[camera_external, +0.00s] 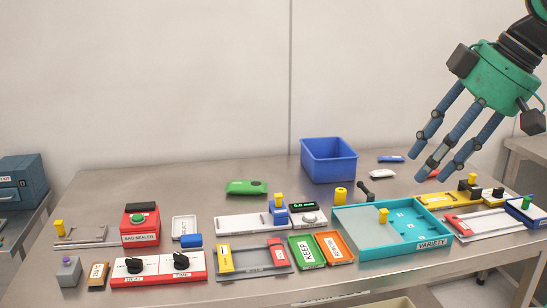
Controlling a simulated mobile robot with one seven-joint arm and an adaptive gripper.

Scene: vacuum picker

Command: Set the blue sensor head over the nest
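A blue block with a yellow knob (280,214), which looks like the blue sensor head, sits toward the right part of a long white rail base (240,224) at the table's middle. A small unit with a green-lit display (303,206) adjoins it on the right. I cannot make out the nest for certain; it may be on this white base. My gripper (432,163), with a green palm and dark blue fingers, hangs at the upper right, well away from the block. Its fingers are spread and hold nothing.
A teal VARIETY tray (390,252) lies right of the rail, with a blue bin (329,160) behind. Green KEEP (306,252) and orange (335,247) trays lie in front. A green device (246,187) lies behind the rail. The bag sealer (140,226) stands left.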

